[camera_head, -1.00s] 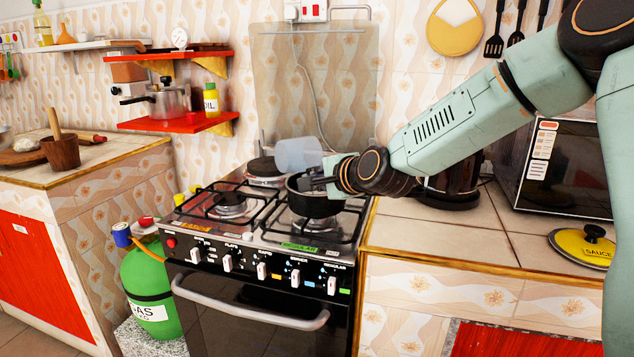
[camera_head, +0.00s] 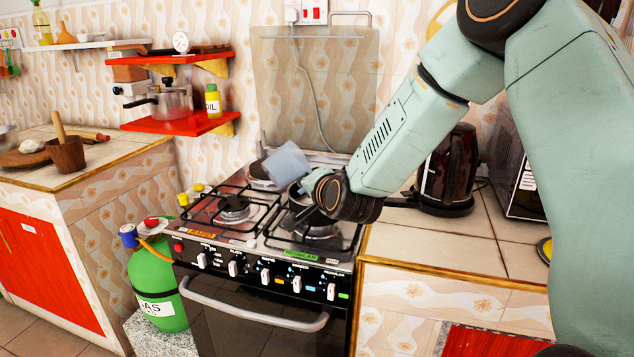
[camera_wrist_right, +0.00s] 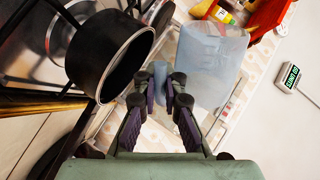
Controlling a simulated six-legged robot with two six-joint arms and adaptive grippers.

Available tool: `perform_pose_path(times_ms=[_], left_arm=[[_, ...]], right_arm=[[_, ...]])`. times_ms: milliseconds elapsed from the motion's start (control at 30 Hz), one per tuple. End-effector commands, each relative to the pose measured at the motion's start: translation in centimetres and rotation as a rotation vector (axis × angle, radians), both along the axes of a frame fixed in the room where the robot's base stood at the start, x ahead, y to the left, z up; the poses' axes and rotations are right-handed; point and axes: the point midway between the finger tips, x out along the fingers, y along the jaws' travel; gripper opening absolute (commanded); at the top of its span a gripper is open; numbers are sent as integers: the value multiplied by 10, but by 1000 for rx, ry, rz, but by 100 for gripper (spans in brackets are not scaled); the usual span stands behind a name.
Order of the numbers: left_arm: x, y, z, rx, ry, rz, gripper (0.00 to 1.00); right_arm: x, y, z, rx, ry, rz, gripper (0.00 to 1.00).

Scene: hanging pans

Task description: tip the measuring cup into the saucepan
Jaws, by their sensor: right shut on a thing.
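The translucent pale-blue measuring cup (camera_head: 286,161) is held tilted above the stove's back part in the head view. In the right wrist view the measuring cup (camera_wrist_right: 211,62) is at top right, with its handle between the fingers. My right gripper (camera_wrist_right: 161,88) is shut on that handle. The black saucepan (camera_wrist_right: 86,52) is at upper left in the wrist view, beside the cup, with its rim and part of its inside showing. In the head view my gripper and wrist hide most of the saucepan. Whether anything is inside the cup cannot be told. My left gripper is not in view.
The saucepan is at the gas stove (camera_head: 255,240), among black pot grates. A dark kettle (camera_head: 447,170) and a microwave (camera_head: 516,165) stand to the right. Red shelves (camera_head: 180,122) hang on the left wall. A green gas cylinder (camera_head: 157,280) stands left of the stove.

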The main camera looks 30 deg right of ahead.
Motion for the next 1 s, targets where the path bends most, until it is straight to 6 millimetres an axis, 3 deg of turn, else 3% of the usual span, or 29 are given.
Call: perform_pose_path(times_ms=[33, 433, 1000], left_arm=[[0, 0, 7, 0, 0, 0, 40], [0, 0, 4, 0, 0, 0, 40], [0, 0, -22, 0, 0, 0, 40]], right_arm=[[0, 0, 3, -40, 3, 0, 0], [0, -2, -14, -465, 7, -12, 0], [0, 32, -29, -994, 31, -34, 0]])
